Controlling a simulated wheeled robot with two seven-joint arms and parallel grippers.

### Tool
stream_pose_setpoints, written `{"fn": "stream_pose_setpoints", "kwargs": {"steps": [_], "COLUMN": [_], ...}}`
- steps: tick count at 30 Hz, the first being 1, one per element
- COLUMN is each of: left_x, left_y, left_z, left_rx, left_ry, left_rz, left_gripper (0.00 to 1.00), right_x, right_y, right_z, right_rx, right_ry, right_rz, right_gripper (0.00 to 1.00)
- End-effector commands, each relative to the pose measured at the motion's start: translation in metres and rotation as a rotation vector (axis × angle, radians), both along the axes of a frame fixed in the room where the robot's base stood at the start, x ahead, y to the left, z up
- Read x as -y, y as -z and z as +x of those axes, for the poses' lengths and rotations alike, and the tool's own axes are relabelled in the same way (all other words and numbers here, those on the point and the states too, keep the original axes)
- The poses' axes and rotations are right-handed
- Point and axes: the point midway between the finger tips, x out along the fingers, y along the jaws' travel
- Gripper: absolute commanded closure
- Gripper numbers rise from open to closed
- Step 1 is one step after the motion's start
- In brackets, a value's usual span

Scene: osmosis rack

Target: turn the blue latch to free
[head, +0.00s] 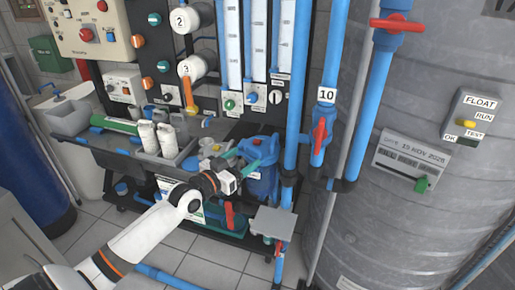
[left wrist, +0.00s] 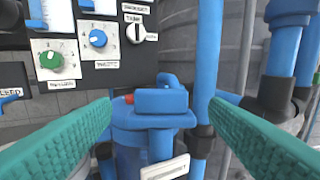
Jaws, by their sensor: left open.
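The blue latch (left wrist: 160,101) looks like a raised blue block on top of a blue canister (left wrist: 135,145), in the left wrist view. In the head view the canister (head: 263,180) stands at the bench's right end, and my gripper partly covers it. My left gripper (head: 242,161) is open at the canister's top. Its green fingers spread on either side of the latch in the left wrist view (left wrist: 160,108), with visible gaps. I cannot tell how far ahead the latch is. A small red part (left wrist: 129,98) sits left of the latch. My right gripper is not in view.
Blue vertical pipes (head: 299,90) stand just right of the canister, one with a red valve handle (head: 320,135). A panel with green and blue knobs (left wrist: 98,38) is behind. White bottles (head: 148,137) stand on the bench to the left. A large grey tank (head: 400,220) fills the right.

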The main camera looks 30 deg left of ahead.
Motion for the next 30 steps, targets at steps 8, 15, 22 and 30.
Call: {"fn": "stream_pose_setpoints", "kwargs": {"steps": [8, 15, 22, 30], "left_x": [0.007, 0.011, 0.011, 0.011], "left_y": [-0.001, 0.0, 0.0, 0.0], "left_z": [0.049, 0.067, 0.069, 0.068], "left_rx": [0.001, -0.001, -0.002, -0.001], "left_ry": [0.0, 0.001, 0.001, 0.001], "left_rz": [-0.002, -0.001, 0.0, 0.0], "left_gripper": [0.31, 0.31, 0.31, 0.65], "right_x": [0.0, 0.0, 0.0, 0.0], "right_y": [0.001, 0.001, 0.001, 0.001], "right_z": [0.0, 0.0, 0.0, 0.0], "right_rx": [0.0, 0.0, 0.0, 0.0], "right_ry": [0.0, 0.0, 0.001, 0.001], "right_rz": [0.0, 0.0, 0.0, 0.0], "right_gripper": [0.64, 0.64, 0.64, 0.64]}}
